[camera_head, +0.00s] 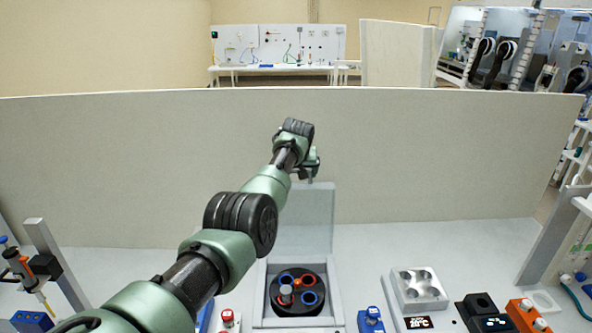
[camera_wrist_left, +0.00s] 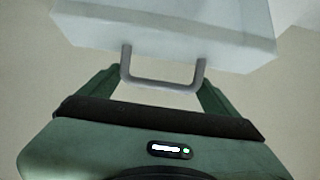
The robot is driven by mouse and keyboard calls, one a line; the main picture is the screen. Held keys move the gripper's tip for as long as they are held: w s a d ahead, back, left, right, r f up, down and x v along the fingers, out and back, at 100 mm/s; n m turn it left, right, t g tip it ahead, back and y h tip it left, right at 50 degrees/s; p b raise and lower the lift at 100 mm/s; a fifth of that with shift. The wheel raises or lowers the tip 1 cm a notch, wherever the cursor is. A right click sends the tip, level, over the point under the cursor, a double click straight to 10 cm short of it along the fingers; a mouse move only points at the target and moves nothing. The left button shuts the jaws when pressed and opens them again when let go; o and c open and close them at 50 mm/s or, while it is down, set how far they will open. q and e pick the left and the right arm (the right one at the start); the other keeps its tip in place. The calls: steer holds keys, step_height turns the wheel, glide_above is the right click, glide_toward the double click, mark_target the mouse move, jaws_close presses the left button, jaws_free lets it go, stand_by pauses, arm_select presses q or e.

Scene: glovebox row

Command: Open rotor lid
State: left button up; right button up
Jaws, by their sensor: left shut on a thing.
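The translucent rotor lid (camera_head: 308,222) stands raised behind the centrifuge (camera_head: 338,290), roughly upright. The black rotor (camera_head: 298,309) below is uncovered, with blue and red ring positions and a grey hub. My left gripper (camera_head: 311,176) is at the lid's top edge, partly hidden by my own arm. In the left wrist view my left gripper (camera_wrist_left: 160,78) is shut on the lid's grey handle (camera_wrist_left: 163,85), with a green finger at each end. The pale lid (camera_wrist_left: 180,30) fills the top of that view. My right gripper is not in view.
A tall pale partition (camera_head: 430,150) stands close behind the lid. On the bench are a grey block with wells (camera_head: 418,288), a black block (camera_head: 482,310), an orange rack (camera_head: 526,315) and a blue item (camera_head: 371,320). A pipette stand (camera_head: 45,262) is at left.

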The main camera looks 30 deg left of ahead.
arm_select(q)
steer(key=shift+s+d+f, duration=0.25)
steer(key=shift+f, duration=0.2)
steer(key=o, duration=1.8)
steer(key=shift+w+r, duration=0.15)
steer(key=shift+r, duration=0.15)
steer(key=shift+r, duration=0.2)
steer(key=b+v, duration=0.3)
steer(key=v, duration=0.3)
steer(key=shift+s+d, duration=0.2)
steer(key=shift+s, duration=0.1)
steer(key=shift+s+d+r, duration=0.1)
steer(key=shift+s+r, duration=0.1)
steer(key=shift+r, duration=0.15)
